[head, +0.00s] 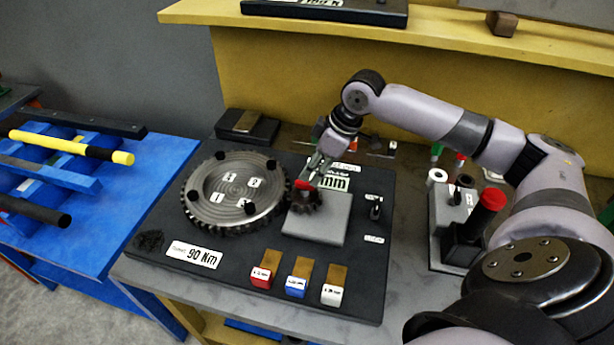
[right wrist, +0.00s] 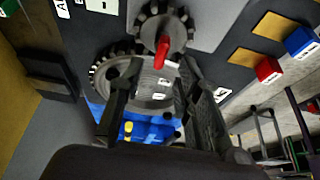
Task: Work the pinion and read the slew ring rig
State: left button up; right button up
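The slew ring (head: 235,190) is a grey toothed disc with numbered white tags and black knobs, lying on a dark board (head: 150,222). The small dark pinion (head: 305,204) sits at its right edge beside a grey plate, with a red handle (head: 303,185) on top. In the right wrist view the pinion (right wrist: 150,22), its red handle (right wrist: 162,52) and the ring (right wrist: 150,85) show. My right gripper (head: 314,172) is above the pinion; its two fingers (right wrist: 158,68) are apart, with the red handle just past the tips. Contact cannot be told. My left gripper is not seen.
Red (head: 261,277), blue (head: 297,284) and white (head: 332,293) tabbed blocks line the board's front. A label (head: 194,254) reads 90 Nm. A grey box with a red knob (head: 489,202) stands at right. A blue table (head: 110,195) with rods is at left; a yellow shelf (head: 430,35) is behind.

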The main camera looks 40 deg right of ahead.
aim_at(307, 183)
jog(key=shift+x, duration=2.4)
jog(key=shift+a, duration=0.1)
grip_shut()
